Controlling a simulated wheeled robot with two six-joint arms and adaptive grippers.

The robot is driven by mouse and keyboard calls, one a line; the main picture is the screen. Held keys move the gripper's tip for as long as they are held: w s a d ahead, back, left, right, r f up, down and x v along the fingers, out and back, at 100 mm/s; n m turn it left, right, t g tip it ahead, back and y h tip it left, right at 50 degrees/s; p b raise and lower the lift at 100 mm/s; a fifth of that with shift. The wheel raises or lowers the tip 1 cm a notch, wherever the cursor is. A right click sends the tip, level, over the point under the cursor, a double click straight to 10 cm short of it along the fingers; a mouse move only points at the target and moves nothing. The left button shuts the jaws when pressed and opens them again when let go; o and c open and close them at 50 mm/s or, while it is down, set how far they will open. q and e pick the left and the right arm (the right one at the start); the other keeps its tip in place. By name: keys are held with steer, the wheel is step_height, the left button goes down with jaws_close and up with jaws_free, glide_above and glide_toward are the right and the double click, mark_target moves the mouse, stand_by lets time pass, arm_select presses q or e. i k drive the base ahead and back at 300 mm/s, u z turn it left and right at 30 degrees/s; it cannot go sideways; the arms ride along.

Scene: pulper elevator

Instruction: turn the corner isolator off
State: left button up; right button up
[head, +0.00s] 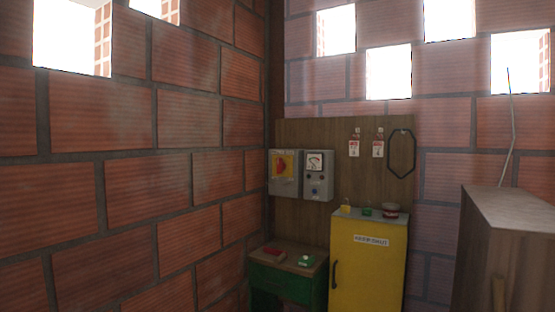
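The corner isolator (285,174) is a grey box with a yellow plate and a red handle (282,163). It is mounted at the left end of a wooden backboard (345,218) in the corner. The handle is too small in the head view to read its position with certainty. Beside it on the right is a second grey box (318,177) with a dial gauge and small buttons. Neither of my grippers shows in the head view, and nothing of mine touches the isolator.
A green cabinet (289,284) with small items on top stands below the isolator. A yellow cabinet (367,270) stands to its right. Red tags (354,143) and a dark loop (402,154) hang on the board. A wooden box (510,215) stands at the right. A brick wall (120,180) runs along the left.

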mark_target(281, 165)
steer(key=i, duration=2.05)
steer(key=z, duration=1)
